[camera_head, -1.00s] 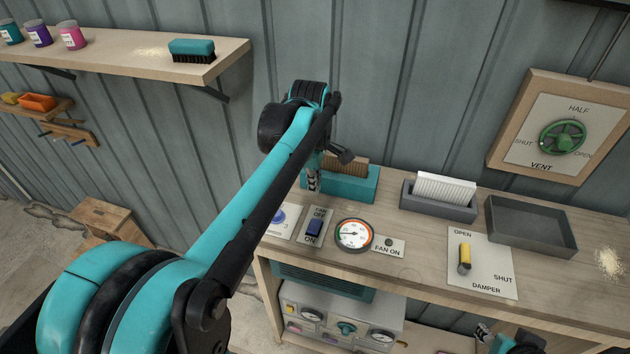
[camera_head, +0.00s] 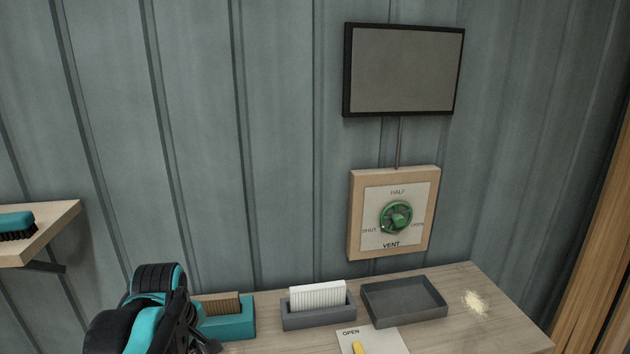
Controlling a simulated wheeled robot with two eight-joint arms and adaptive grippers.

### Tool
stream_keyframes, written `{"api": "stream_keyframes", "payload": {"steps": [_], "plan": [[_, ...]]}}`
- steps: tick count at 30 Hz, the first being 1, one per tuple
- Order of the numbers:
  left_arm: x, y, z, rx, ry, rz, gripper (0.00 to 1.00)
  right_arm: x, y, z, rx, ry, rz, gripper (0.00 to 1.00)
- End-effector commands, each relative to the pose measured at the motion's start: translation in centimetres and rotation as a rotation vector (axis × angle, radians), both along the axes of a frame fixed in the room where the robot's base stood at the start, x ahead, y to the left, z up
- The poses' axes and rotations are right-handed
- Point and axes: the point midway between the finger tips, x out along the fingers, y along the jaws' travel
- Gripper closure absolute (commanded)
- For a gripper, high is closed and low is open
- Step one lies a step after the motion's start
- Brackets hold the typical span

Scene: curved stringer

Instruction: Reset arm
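My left arm shows at the lower left in the head view, in front of the workbench (camera_head: 500,318). My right gripper is not in view. No other object is named by the task.
A green vent wheel (camera_head: 396,217) and a dark screen (camera_head: 405,70) are on the wall. A shelf (camera_head: 45,235) juts out at left.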

Motion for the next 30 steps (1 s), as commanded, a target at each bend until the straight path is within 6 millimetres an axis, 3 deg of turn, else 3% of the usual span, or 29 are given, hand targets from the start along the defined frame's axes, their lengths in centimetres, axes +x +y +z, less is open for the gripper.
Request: {"api": "stream_keyframes", "payload": {"steps": [1,6,15,26,30], "plan": [[-1.6,-1.5,-0.8,0.043,-0.04,-0.156,1.0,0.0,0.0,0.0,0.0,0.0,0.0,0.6],[-5.0,-4.7,-3.3,0.217,-0.157,-0.634,1.0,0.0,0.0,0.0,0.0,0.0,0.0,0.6],[-9.2,-8.1,-7.7,0.513,-0.291,-1.207,1.0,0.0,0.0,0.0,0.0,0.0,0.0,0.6],[-9.0,-8.0,-17.2,0.517,-0.29,-1.211,1.0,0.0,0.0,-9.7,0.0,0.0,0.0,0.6],[-9.0,-8.0,-22.2,0.516,-0.289,-1.211,1.0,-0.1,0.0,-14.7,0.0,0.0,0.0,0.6]]}}
